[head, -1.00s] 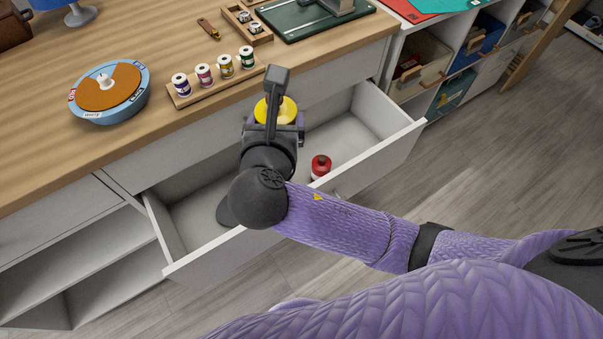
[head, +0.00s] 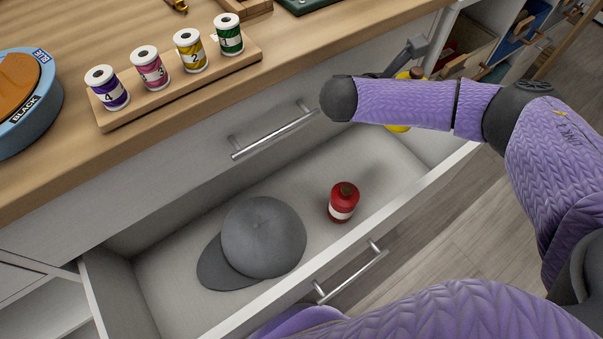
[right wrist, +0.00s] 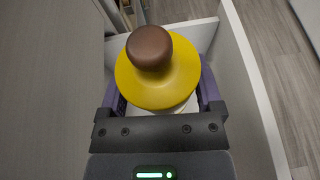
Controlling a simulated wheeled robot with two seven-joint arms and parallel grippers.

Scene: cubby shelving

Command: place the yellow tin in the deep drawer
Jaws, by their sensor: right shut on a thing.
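The yellow tin (right wrist: 184,84) has a brown knob-like cap and a pale lower part. My right gripper (right wrist: 160,100) is shut on it, with a finger on either side. In the head view the yellow tin (head: 397,128) is mostly hidden behind my right arm, near the right end of the open deep drawer (head: 335,165). The drawer's walls show around and beyond the tin in the right wrist view. I cannot tell whether the tin touches the drawer floor. My left gripper is not in view.
In the drawer lie a grey cap (head: 263,238) and a red bottle (head: 343,203) with a white label. Bare floor shows between the bottle and the right end. A closed drawer front with a handle (head: 275,130) is above. Numbered spools (head: 150,67) stand on the counter.

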